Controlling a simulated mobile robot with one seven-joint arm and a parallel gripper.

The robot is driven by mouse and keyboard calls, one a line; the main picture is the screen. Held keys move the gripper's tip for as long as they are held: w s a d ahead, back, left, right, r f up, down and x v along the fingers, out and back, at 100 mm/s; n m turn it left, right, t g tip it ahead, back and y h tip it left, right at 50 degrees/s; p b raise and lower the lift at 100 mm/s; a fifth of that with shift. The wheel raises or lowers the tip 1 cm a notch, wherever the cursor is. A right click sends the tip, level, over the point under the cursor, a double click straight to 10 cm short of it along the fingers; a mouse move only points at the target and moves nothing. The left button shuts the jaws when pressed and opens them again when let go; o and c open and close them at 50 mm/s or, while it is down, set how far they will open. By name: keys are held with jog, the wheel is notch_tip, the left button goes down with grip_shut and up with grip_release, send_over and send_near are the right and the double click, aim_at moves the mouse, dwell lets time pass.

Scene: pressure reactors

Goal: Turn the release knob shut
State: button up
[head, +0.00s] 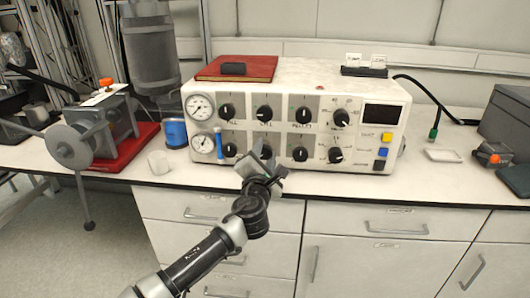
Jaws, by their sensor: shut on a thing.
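A white control box (372,90) stands on the bench, with two rows of black knobs on its front. Its labels are too small to read, so I cannot tell from print which one is the release knob. My gripper (262,160) is at the lower row, shut on the second knob from the left (266,151), which its fingers mostly hide. The knob's pointer angle cannot be made out. The neighbouring lower knobs, one on the left (229,150) and one on the right (300,154), are clear of the fingers.
Two gauges (200,106) and a blue tube (219,146) are left of the knobs. A red book (237,67) lies on the box. Drawers (400,222) lie below the bench edge.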

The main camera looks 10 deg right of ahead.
jog(key=shift+m, duration=0.4)
jog(key=m, duration=0.5)
jog(key=shift+m+p, duration=0.3)
jog(key=shift+p, duration=0.1)
jog(key=m, duration=0.3)
jog(key=shift+m, duration=0.4)
jog(key=m, duration=0.3)
jog(key=shift+m, duration=0.3)
jog(key=m, duration=0.5)
jog(key=shift+b, duration=0.3)
jog(key=m+b, duration=0.1)
jog(key=m, duration=0.4)
jog(key=shift+r+b, duration=0.1)
jog(key=shift+b, duration=0.3)
jog(key=shift+w, duration=0.1)
